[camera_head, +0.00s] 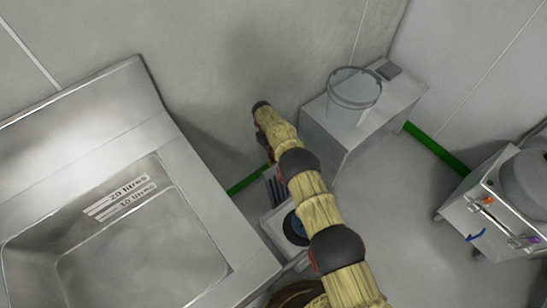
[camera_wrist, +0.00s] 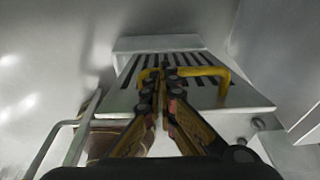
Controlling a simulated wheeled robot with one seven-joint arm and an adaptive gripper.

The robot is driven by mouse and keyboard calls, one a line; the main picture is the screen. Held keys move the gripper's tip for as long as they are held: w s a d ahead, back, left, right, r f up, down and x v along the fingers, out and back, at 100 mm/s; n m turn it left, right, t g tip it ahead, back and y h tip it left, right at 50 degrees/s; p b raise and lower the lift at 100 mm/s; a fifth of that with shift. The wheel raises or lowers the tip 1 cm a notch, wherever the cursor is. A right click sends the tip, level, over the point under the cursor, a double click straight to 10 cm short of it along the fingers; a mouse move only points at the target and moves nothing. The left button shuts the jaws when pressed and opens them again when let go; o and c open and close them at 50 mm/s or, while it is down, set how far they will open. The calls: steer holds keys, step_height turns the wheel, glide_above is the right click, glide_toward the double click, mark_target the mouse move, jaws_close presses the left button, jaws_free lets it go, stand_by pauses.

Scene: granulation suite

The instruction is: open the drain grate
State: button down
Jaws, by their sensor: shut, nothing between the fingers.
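The drain grate (camera_wrist: 126,72) is a pale slatted plate with dark slots, on top of a light metal box in the middle of the wrist view. A yellow bar handle (camera_wrist: 211,71) stands on it, with its right end bent down. My gripper (camera_wrist: 161,74) is shut with nothing between its fingers. Its tips overlap the handle's left part in the picture; I cannot tell whether they touch it. The fingers hide part of the slots. In the head view, dark slots of the grate (camera_head: 273,186) show beside my arm, which hides the rest.
A steel sink (camera_head: 190,160) fills the left of the head view. A grey cabinet (camera_head: 340,135) with a clear round vessel (camera_head: 355,88) stands by the wall at the right. A wheeled machine (camera_head: 500,205) is far right. Floor (camera_head: 410,220) is clear between them.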

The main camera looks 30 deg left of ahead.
steer(key=v, duration=0.7)
steer(key=shift+r, duration=0.2)
